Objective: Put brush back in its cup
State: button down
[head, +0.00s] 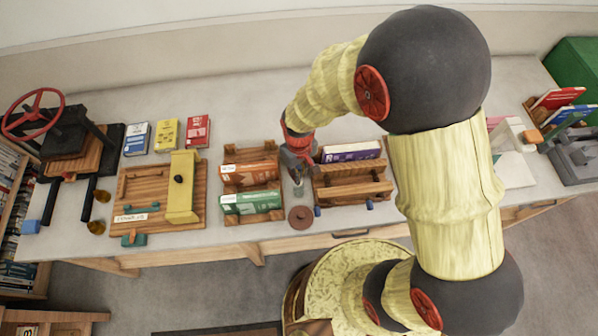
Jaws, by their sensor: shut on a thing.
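My gripper (298,163) points down between the two wooden racks in the middle of the table. It is shut on a slim thing, most likely the brush, which is largely hidden by the fingers. A small pale, greenish piece (298,188) shows just below the fingertips; I cannot tell whether it is part of the brush or a thing standing there. A round brown piece (300,217), perhaps the cup or a lid, is on the table near the front edge, just in front of the gripper. I see no brush in it.
A wooden rack with orange and green boxes (251,203) stands close on the left. Another wooden rack (352,190) with a purple box (352,151) stands close on the right. A wooden board with a yellow bar (182,187) and a black press (75,140) are farther left.

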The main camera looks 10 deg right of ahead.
jog(key=shift+f, duration=0.15)
jog(key=shift+f+b, duration=1)
jog(key=shift+f, duration=0.35)
jog(key=shift+f, duration=0.3)
jog(key=shift+f+b, duration=0.35)
jog(key=shift+f+b, duration=0.95)
jog(key=shift+f, duration=0.65)
dwell(1.8)
jog(key=c, duration=1.7)
grip_release()
jog(key=shift+c, duration=0.2)
jog(key=shift+r+p, duration=3.35)
jog(key=shift+r, duration=1.15)
